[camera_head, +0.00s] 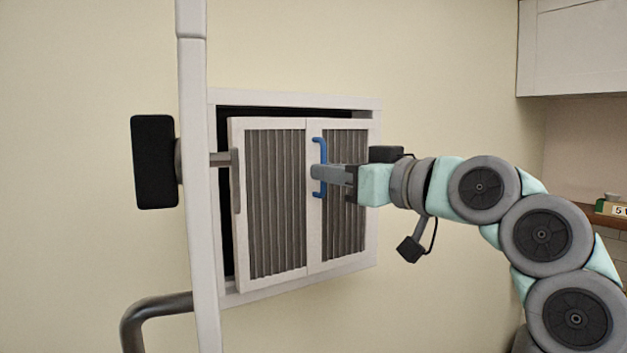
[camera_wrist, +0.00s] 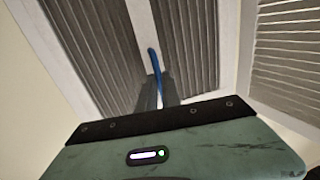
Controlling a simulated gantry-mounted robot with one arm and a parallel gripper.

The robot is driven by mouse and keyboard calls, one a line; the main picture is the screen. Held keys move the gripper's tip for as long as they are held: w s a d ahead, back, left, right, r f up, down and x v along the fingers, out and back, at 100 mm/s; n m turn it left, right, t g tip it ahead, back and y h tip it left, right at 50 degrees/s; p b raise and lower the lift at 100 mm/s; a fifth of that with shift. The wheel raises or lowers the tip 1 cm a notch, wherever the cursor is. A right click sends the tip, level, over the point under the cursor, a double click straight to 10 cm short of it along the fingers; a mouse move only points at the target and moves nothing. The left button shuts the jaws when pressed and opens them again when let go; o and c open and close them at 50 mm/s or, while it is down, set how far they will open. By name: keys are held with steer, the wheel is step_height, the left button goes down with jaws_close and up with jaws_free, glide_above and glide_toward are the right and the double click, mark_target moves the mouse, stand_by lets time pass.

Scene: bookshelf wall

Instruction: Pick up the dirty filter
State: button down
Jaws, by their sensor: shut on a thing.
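The dirty filter (camera_head: 276,200) is a white-framed panel with grey-brown pleats and a blue handle (camera_head: 318,146) on its middle bar. It sits tilted in the wall frame, its left side standing out from the dark opening. My gripper (camera_head: 319,179) comes from the right and is shut on the blue handle. In the wrist view, the filter (camera_wrist: 188,45) fills the upper middle, and the handle (camera_wrist: 153,60) runs down between the fingers of my gripper (camera_wrist: 157,90). The fingers hide part of the handle.
The white wall frame (camera_head: 300,100) surrounds the filter, with a dark gap at its left and top. A white cabinet (camera_head: 575,45) hangs at the upper right. A shelf (camera_head: 608,218) with a small green item is at the far right. In the wrist view, another pleated panel (camera_wrist: 288,55) is at the right.

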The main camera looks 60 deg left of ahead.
steer(key=f+b+v, duration=0.2)
steer(key=b+v, duration=0.1)
steer(key=v, duration=1.2)
steer(key=shift+w, duration=0.1)
